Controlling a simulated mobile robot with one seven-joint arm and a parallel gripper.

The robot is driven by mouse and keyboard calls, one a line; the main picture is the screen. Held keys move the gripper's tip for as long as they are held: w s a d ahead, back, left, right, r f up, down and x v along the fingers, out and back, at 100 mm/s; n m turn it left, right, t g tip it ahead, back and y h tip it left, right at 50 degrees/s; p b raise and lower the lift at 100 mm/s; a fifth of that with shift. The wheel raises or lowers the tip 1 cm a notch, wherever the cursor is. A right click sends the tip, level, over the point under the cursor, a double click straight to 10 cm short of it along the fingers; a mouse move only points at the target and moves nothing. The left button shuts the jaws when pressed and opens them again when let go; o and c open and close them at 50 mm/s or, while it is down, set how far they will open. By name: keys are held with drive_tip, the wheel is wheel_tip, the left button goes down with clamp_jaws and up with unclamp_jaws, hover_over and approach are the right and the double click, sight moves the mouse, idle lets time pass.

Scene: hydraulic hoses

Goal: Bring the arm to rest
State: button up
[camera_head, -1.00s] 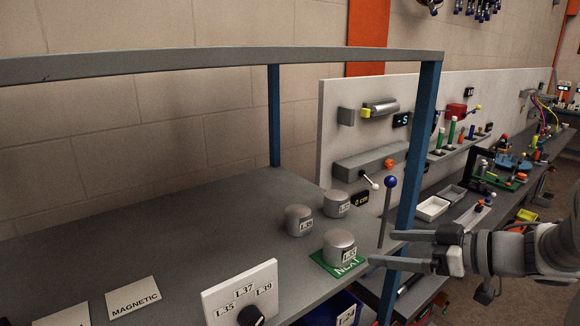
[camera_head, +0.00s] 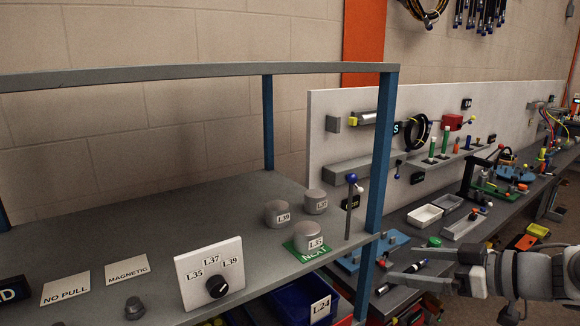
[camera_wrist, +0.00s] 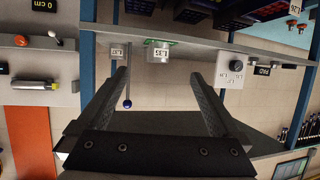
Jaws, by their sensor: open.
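My gripper (camera_head: 402,263) is open and empty at the lower right of the head view, just right of the shelf's blue front post (camera_head: 380,160). Its two fingers point left and are clearly apart. In the wrist view, which looks upside down, my gripper (camera_wrist: 157,76) shows its two fingers spread with nothing held between them. Beyond them, a grey cylinder marked L35 (camera_wrist: 157,56) hangs in view between the tips, apart from both fingers. My forearm runs off the right edge of the head view.
The grey shelf (camera_head: 110,230) bears several metal cylinders, a green NEXT pad (camera_head: 290,246), a dial plate (camera_head: 195,258) and a blue-knobbed lever (camera_head: 350,179). Right of it, a workbench (camera_head: 410,205) holds white trays (camera_head: 425,215) and small parts. A blue bin (camera_head: 290,305) sits below the shelf.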

drive_tip(key=w+d+r+m+t+h, duration=0.4)
drive_tip(key=w+d+r+t+h, duration=0.1)
drive_tip(key=r+h, duration=0.35)
drive_tip(key=s+a+f+m+g, duration=0.1)
drive_tip(key=s+a+f+g, duration=0.2)
drive_tip(key=s, duration=0.4)
drive_tip(key=s+a+f+m+g, duration=0.2)
drive_tip(key=s+a+f+g, duration=0.1)
drive_tip(key=s+a, duration=0.2)
drive_tip(key=s+a+f+m+g+h, duration=0.1)
drive_tip(key=s+a+f+m+g, duration=0.1)
drive_tip(key=s, duration=0.7)
drive_tip(key=shift+a+f+g, duration=0.5)
drive_tip(key=shift+a+f, duration=0.25)
drive_tip(key=shift+a, duration=0.45)
drive_tip(key=shift+c, duration=0.3)
